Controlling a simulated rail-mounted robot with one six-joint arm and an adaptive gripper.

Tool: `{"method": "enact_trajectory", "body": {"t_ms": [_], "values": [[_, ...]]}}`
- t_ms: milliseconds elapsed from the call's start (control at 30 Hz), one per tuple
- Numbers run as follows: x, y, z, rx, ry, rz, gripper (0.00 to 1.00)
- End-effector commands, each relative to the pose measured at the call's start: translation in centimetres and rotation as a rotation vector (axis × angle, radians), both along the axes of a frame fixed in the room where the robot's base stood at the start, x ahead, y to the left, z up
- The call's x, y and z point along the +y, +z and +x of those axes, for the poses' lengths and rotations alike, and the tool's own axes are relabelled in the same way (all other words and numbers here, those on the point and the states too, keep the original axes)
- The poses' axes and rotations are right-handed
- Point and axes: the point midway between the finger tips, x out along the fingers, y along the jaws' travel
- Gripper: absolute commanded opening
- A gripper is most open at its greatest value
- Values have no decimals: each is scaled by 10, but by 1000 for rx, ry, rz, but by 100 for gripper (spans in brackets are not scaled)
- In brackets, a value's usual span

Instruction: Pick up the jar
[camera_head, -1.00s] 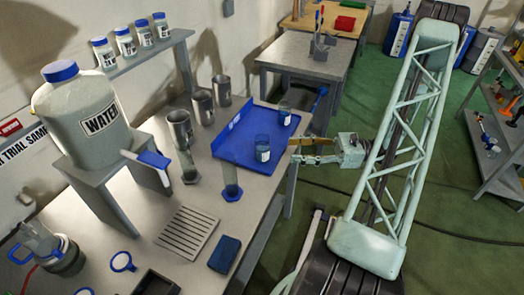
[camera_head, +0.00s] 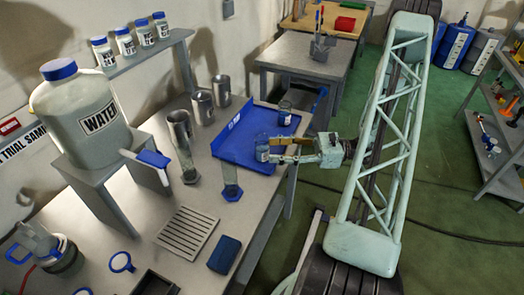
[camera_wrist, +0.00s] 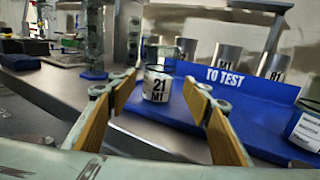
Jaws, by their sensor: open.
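A small clear jar with a white label reading "21 M1" (camera_wrist: 157,86) stands upright on the blue "TO TEST" tray (camera_wrist: 225,76). In the head view this jar (camera_head: 261,147) is near the tray's right front side, partly hidden by my gripper (camera_head: 273,150). My gripper is open, with its orange-padded fingers pointing at the jar. In the wrist view the jar shows between the fingertips, slightly beyond them; contact cannot be made out. A second jar (camera_head: 285,114) stands farther back on the tray, and it also shows at the wrist view's right edge (camera_wrist: 306,128).
Metal cylinders (camera_head: 202,106) stand behind the tray. A glass cylinder with a blue base (camera_head: 230,180) stands left of the tray. A slotted grey rack (camera_head: 187,233) and a blue block (camera_head: 224,254) lie in front. A large water jug (camera_head: 85,115) stands at left.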

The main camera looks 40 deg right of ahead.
Motion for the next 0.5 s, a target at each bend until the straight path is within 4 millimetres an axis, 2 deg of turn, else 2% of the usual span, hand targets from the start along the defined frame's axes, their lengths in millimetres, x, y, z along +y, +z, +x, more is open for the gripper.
{"method": "enact_trajectory", "body": {"t_ms": [267, 500], "values": [[1, 0, 1, 0, 0, 0, 45], [12, 1, 11, 0, 2, 0, 45]]}}
